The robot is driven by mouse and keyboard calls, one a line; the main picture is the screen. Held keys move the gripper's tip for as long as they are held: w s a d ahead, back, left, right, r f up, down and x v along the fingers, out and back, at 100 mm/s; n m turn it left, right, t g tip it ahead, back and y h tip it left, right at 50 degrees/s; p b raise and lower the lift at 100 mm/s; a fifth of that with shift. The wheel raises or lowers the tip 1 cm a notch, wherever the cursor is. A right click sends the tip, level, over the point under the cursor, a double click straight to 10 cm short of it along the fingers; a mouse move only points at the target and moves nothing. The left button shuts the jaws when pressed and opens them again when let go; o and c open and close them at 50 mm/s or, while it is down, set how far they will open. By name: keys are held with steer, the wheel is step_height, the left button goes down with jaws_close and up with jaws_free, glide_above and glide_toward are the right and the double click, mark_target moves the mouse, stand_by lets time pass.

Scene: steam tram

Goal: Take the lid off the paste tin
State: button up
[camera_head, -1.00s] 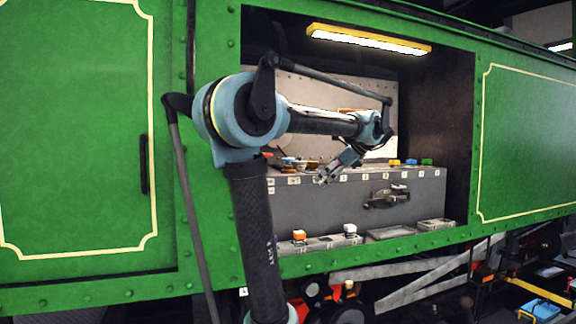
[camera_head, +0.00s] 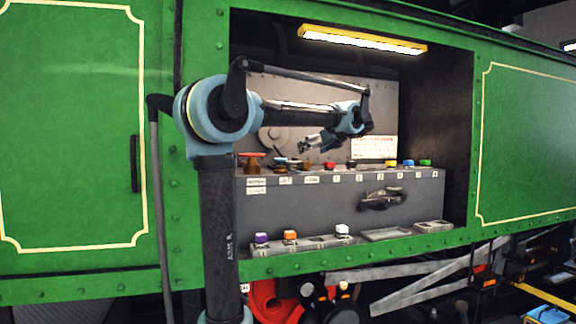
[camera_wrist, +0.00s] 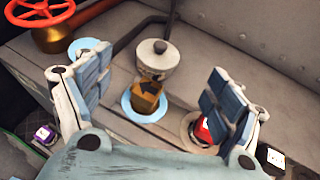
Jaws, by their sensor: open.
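The likely paste tin (camera_wrist: 151,75) is a small round pale container in the upper middle of the wrist view. Its grey-white lid (camera_wrist: 145,56) with a dark round knob sits on top. My gripper (camera_wrist: 160,60) is open and empty. Its blue-padded fingers stand to the left and right in the wrist view, with the tin between and beyond them. In the head view my gripper (camera_head: 304,146) is above the left part of the grey ledge. The tin is too small there to tell apart from the things around it.
A brown block (camera_wrist: 146,97) on a blue ring stands in front of the tin. A red piece (camera_wrist: 203,130) on a tan ring is near the right finger. A red handwheel (camera_wrist: 40,12) is at the upper left. Several coloured blocks line the ledge (camera_head: 330,176).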

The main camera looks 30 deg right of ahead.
mark_target(293, 158)
steer(key=x, duration=1.3)
steer(key=shift+w, duration=0.15)
steer(key=shift+r, duration=0.1)
steer(key=c, duration=0.6)
